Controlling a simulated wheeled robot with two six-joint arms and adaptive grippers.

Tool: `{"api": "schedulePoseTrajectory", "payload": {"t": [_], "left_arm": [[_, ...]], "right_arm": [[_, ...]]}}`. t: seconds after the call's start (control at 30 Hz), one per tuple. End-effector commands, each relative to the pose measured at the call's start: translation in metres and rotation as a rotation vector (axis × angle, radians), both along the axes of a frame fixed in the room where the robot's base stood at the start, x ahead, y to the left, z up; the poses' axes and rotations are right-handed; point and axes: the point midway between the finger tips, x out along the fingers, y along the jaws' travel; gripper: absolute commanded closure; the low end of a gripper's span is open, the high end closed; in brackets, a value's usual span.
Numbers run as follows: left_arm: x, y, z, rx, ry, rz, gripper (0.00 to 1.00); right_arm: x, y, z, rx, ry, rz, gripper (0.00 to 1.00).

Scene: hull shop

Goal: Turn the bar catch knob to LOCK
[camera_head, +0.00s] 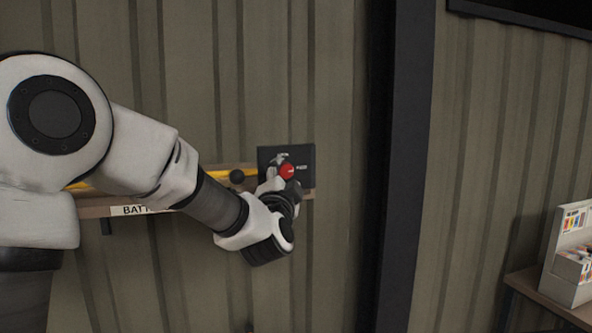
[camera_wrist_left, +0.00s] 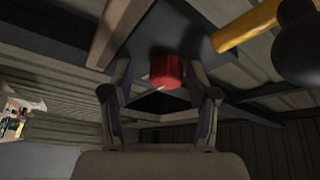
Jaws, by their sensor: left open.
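The red bar catch knob (camera_head: 288,170) sits on a dark plate (camera_head: 302,156) on the wall, with small white marks around it. In the left wrist view the red knob (camera_wrist_left: 166,72) has a small white pointer line on its face and sits ahead, between the finger ends. My left gripper (camera_head: 281,180) is at the plate in the head view, partly hidden by its own wrist. In the wrist view the left gripper (camera_wrist_left: 160,93) is open, one finger on each side of the knob. I cannot tell whether they touch it. My right gripper is not in view.
A yellow bar (camera_head: 215,174) with a dark ball end (camera_head: 237,176) lies along a wooden rail left of the plate. A label starting "BATT" (camera_head: 128,210) is partly covered by my arm. A dark post (camera_head: 403,160) stands right; a box (camera_head: 572,262) sits on a shelf at far right.

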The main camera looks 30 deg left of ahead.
Motion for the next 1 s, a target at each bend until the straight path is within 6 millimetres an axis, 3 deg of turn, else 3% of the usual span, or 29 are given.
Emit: {"api": "schedulePoseTrajectory", "payload": {"t": [0.27, 0.43, 1.0], "left_arm": [[-0.0020, 0.0015, 0.0011, 0.000, 0.000, 0.002, 0.41], [-0.0020, 0.0015, 0.0014, 0.000, -0.001, 0.003, 1.00], [-0.0020, 0.0018, 0.0016, -0.021, -0.036, 0.005, 1.00]], "right_arm": [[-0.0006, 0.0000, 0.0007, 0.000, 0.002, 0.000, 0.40], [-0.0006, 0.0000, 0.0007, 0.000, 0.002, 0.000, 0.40], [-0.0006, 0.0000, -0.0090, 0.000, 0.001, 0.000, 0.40]]}}
